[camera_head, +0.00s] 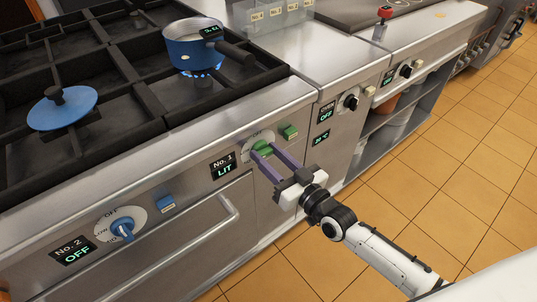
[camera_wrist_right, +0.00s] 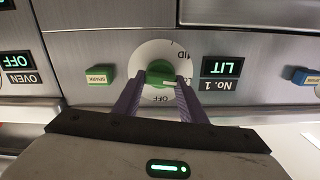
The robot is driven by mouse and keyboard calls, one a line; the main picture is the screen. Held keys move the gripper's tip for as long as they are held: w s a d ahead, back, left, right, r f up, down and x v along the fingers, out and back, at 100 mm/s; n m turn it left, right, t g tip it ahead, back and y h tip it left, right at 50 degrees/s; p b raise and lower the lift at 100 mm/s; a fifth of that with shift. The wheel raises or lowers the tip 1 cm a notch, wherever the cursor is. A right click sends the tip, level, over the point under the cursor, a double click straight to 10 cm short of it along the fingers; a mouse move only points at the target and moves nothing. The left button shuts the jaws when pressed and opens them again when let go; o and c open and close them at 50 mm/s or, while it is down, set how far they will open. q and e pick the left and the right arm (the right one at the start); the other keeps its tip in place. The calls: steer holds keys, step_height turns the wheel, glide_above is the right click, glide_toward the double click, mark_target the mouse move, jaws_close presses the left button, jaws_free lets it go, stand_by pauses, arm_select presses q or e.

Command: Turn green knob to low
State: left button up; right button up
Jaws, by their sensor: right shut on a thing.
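The green knob (camera_head: 262,148) sits on a white dial on the stove front, and it also shows in the right wrist view (camera_wrist_right: 159,73). My right gripper (camera_head: 268,160) has its two purple fingers on either side of the knob and is shut on it; it also shows in the right wrist view (camera_wrist_right: 157,88). The dial (camera_wrist_right: 174,50) shows OFF and MID lettering; the LOW mark is not readable there. The No. 1 display (camera_head: 223,168) reads LIT. My left gripper is not in view.
A blue pot (camera_head: 193,52) stands over a blue flame. A blue lid (camera_head: 62,109) lies on the left burner. The blue knob (camera_head: 122,230) is beside a No. 2 display reading OFF. A green spark button (camera_head: 288,131) is near the green knob. An oven handle (camera_head: 190,250) juts out below.

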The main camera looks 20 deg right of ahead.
stand_by(0.3)
steer(key=o, duration=1.1)
steer(key=shift+c, duration=0.2)
steer(key=v, duration=1)
steer(key=shift+s, duration=0.2)
steer(key=s+a+f+g+h, duration=0.3)
steer(key=s+f+g, duration=0.5)
steer(key=s+f, duration=0.8)
steer(key=shift+s+f+h, duration=0.3)
steer(key=shift+f+h, duration=0.1)
steer(key=shift+f, duration=0.25)
